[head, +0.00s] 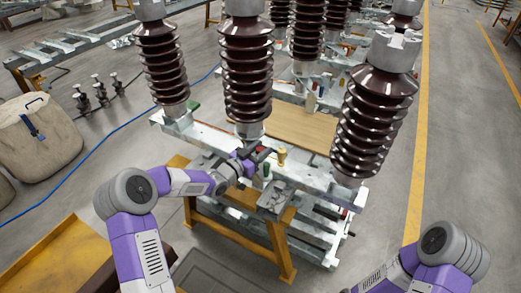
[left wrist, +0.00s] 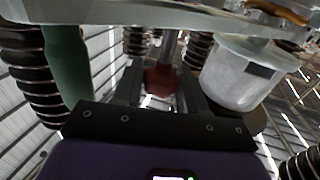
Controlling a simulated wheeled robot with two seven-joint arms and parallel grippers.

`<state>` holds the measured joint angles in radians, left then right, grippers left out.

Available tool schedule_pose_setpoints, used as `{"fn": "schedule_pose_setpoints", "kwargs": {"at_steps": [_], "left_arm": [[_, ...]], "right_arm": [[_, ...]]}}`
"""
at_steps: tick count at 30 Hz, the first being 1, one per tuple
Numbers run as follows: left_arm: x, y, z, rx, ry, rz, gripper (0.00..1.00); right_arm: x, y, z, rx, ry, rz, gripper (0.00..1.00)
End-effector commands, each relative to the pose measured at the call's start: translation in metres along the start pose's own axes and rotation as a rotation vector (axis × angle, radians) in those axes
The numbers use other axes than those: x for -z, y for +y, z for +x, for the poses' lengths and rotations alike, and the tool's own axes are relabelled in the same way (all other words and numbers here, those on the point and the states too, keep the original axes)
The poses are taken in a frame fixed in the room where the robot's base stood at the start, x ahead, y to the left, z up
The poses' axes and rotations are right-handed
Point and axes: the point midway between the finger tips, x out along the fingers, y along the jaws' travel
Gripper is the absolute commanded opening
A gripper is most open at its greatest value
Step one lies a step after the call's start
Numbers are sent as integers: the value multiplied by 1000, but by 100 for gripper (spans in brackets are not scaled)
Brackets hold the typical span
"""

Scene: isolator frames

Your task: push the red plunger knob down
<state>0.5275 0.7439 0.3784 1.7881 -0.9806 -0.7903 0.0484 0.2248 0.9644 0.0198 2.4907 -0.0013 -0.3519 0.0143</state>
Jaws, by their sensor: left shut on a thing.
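The red plunger knob (left wrist: 162,80) shows in the left wrist view, at the end of a grey metal rod (left wrist: 170,46). My left gripper (left wrist: 161,88) has its two dark fingers on either side of the knob and is shut on it. In the head view my left gripper (head: 256,154) is at the steel frame (head: 310,181), just below the middle brown insulator (head: 246,80). The knob is hidden there behind the gripper and wrist. My right gripper is out of view; only part of my right arm shows at the lower right.
A brass-coloured post (head: 282,156) and a small green part (head: 267,170) stand close to the gripper. The left wrist view shows a green handle (left wrist: 65,65) and a pale grey cylinder (left wrist: 238,75) nearby. A brown insulator (head: 373,115) stands at the right.

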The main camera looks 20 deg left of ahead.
Motion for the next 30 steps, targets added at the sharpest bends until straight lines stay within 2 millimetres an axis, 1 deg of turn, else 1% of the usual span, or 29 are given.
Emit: {"fn": "schedule_pose_setpoints", "kwargs": {"at_steps": [1, 3, 9, 15, 18, 26, 27, 29, 30], "left_arm": [[0, 0, 0, 0, 0, 0, 7], [0, 0, 0, 0, -1, 0, 0], [-3, 0, 0, 0, -1, 0, 0], [-22, 0, 0, -1, -2, 0, 0], [-28, 0, 0, 0, -3, 0, 0], [-29, 0, -1, 0, -10, -3, 0], [-29, 0, -1, 0, -11, -3, 44], [-29, 0, -1, 0, -10, -3, 53], [-29, 0, -1, 0, -9, -3, 59]], "right_arm": [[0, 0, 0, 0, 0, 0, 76], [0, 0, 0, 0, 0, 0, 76], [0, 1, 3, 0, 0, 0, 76], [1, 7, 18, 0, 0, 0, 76], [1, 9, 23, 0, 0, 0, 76], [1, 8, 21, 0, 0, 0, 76], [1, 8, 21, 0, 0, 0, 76], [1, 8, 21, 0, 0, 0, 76], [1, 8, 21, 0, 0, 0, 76]]}}
